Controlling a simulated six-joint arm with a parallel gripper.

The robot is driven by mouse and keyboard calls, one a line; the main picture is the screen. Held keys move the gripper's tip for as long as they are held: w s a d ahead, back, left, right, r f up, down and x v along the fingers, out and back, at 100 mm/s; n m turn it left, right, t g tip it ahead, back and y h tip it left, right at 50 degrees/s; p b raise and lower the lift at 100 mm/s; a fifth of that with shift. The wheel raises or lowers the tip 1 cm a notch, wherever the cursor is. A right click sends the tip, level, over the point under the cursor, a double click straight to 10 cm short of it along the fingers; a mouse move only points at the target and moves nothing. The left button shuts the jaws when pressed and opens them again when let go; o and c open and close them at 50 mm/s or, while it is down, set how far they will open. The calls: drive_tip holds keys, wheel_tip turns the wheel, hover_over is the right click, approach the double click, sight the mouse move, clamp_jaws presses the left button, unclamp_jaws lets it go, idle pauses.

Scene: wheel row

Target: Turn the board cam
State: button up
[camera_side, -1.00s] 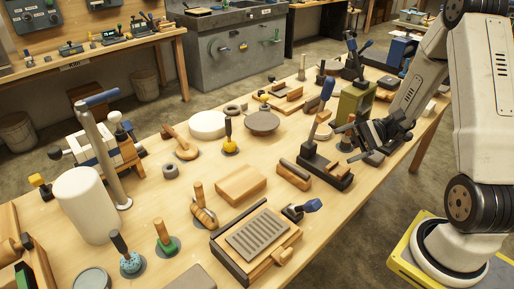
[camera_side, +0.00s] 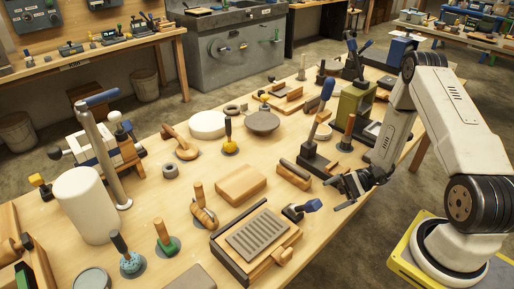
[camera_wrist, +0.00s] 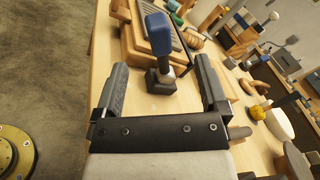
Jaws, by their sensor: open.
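The board cam appears to be the small dark block with a blue-tipped lever (camera_side: 311,206) at the right corner of a wooden board with a grey slotted plate (camera_side: 230,259). In the wrist view, its blue handle (camera_wrist: 159,33) rises from a metal neck and dark base. My gripper (camera_side: 337,195) is open and empty, just right of the cam in the side view. In the wrist view, the jaws of my gripper (camera_wrist: 161,72) stand apart on either side of the cam's line, with the lever ahead between them. I see no contact.
A tall blue-handled lever on a dark base (camera_side: 318,130) stands behind my gripper, with a wooden block with a dark bar (camera_side: 294,174) to its left. A plain wooden block (camera_side: 241,182) lies behind the board. Bare tabletop lies around the cam, and the table's front edge is close.

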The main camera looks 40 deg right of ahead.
sight(313, 206)
drive_tip(key=shift+f, duration=0.2)
drive_tip(key=shift+a, duration=0.15)
drive_tip(key=shift+x, duration=3.8)
clamp_jaws()
